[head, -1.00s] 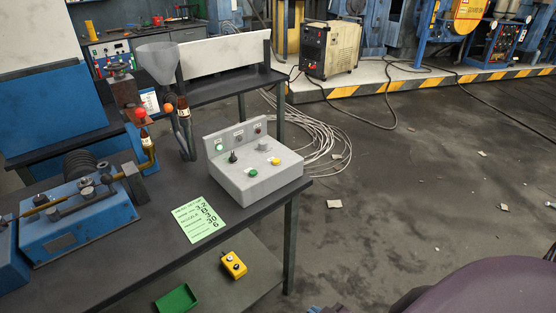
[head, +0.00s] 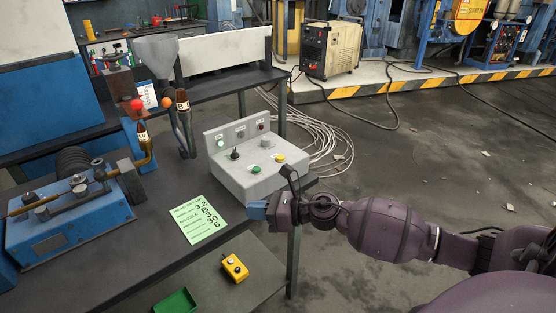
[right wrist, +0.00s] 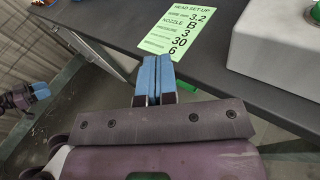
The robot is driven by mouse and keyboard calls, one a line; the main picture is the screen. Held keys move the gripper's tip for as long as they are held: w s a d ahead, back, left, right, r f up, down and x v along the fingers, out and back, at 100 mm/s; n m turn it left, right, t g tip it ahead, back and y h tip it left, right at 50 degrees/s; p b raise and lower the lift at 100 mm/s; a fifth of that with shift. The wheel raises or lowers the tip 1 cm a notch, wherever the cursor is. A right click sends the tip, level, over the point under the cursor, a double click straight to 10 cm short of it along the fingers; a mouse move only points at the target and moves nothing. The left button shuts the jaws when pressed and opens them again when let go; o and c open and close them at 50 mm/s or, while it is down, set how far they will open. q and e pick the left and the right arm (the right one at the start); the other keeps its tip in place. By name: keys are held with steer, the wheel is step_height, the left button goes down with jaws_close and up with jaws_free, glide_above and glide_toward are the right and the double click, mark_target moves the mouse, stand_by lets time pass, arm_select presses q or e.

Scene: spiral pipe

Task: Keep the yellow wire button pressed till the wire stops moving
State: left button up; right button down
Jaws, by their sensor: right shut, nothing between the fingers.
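The grey control box (head: 250,180) stands at the right end of the workbench. Its yellow button (head: 280,157) is on the sloped top at the right. A green button (head: 255,169), a black lever (head: 235,153) and a grey knob (head: 266,144) are near it. My right gripper (head: 257,210) is shut and empty in front of the box, below and left of the yellow button and apart from it. Its blue fingers (right wrist: 156,76) point at the bench edge in the right wrist view. My left gripper (right wrist: 40,91) shows small at that view's left edge; its opening is unclear.
A green set-up card (head: 201,219) lies on the bench (head: 150,235) left of my right gripper. A blue machine (head: 70,230) stands at the left. A yellow switch box (head: 235,267) and a green tray (head: 177,302) are on the lower shelf. Open floor lies right.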

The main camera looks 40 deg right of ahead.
steer(key=w+d+r+n+g+h, duration=0.1)
steer(key=w+d+r+n+h, duration=0.1)
steer(key=n, duration=0.4)
steer(key=w+d+r+n+g+h+b, duration=0.1)
steer(key=w+d+r+n+h, duration=0.1)
steer(key=w+d+n, duration=0.3)
steer(key=w+d+r+n+g+h+b, duration=0.1)
steer(key=w+d+r+n+h, duration=0.1)
steer(key=n, duration=0.5)
steer(key=shift+w+d+r, duration=0.4)
steer(key=shift+w+d, duration=0.2)
steer(key=shift+d, duration=0.1)
steer(key=shift+w+d+r, duration=0.35)
steer(key=shift+w+d, duration=0.2)
steer(key=shift+d, duration=0.15)
steer(key=w+d+r+n+h, duration=0.2)
steer(key=d+r+n+h, duration=0.1)
steer(key=d+r, duration=0.3)
steer(key=shift+w+d+n+t+h+b, duration=0.25)
steer(key=shift+w+n+t+h+b, duration=0.05)
steer(key=shift+w+n+h, duration=0.1)
steer(key=shift+f, duration=0.1)
